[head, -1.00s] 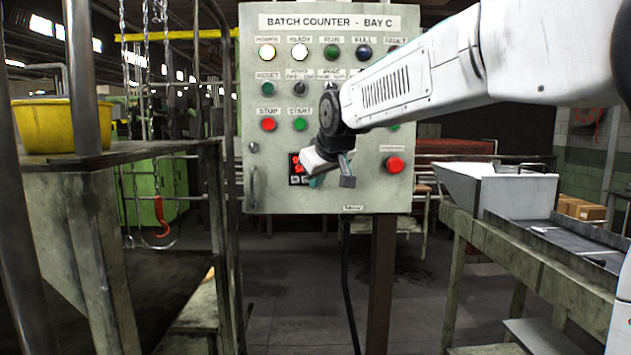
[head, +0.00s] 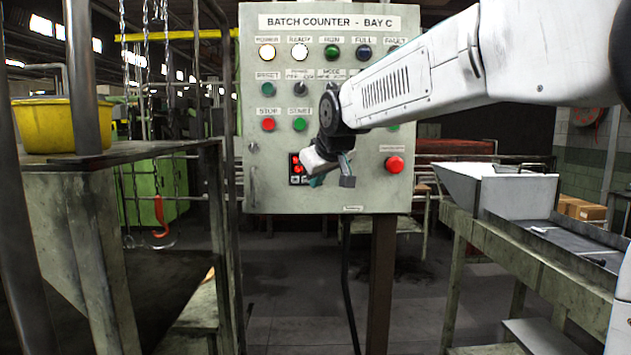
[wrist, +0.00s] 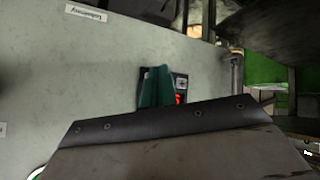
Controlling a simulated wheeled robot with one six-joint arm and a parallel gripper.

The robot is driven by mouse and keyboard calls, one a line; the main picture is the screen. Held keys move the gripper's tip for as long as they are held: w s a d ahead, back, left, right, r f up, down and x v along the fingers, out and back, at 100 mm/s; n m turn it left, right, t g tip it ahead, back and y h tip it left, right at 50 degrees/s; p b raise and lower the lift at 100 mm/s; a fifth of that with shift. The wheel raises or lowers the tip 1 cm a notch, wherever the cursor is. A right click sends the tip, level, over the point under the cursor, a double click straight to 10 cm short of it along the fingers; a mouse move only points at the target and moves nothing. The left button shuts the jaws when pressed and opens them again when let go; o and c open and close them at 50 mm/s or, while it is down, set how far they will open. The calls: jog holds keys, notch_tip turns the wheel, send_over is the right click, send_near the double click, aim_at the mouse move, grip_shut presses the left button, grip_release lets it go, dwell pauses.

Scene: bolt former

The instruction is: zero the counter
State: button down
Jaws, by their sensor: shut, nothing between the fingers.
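The counter (head: 296,165) is a small dark unit with red digits, low on the grey panel headed "BATCH COUNTER - BAY C" (head: 330,22). Small keys (head: 296,181) show below its digits. My gripper (head: 318,180) is shut and empty, in front of the panel just right of the counter, hiding its right part. In the wrist view, my gripper's teal fingers (wrist: 156,86) cover part of the counter (wrist: 181,83); a little red digit light shows beside them. I cannot tell whether the fingertips touch it. The digits are unreadable.
The panel also holds a RESET button (head: 268,89), a red STOP button (head: 268,124), a green START button (head: 300,124) and a large red button (head: 394,165). A conveyor with hopper (head: 520,190) stands right; a yellow tub (head: 43,125) sits on the left bench.

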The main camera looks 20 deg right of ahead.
jog(key=shift+w+d, duration=0.15)
jog(key=shift+w, duration=0.25)
jog(key=shift+w, duration=0.15)
dwell(0.4)
jog(key=shift+s+a, duration=0.2)
jog(key=shift+s, duration=0.4)
jog(key=shift+s+a, duration=0.3)
jog(key=shift+s, duration=0.65)
jog(key=shift+s+a, duration=0.3)
jog(key=shift+s, duration=0.65)
jog(key=shift+s+a, duration=0.3)
jog(key=shift+s, duration=0.65)
jog(key=s+d+f+m+g, duration=0.1)
jog(key=s+f+g, duration=0.1)
jog(key=s+f, duration=0.4)
jog(key=s+d+f+m+g, duration=0.1)
jog(key=s+f+g, duration=0.2)
jog(key=s, duration=1.4)
jog(key=s+d+f+m+g, duration=0.1)
jog(key=s+f+g, duration=0.2)
jog(key=s+f, duration=0.7)
jog(key=shift+s+d+m, duration=0.35)
jog(key=shift+s+m, duration=0.05)
jog(key=shift+s, duration=0.6)
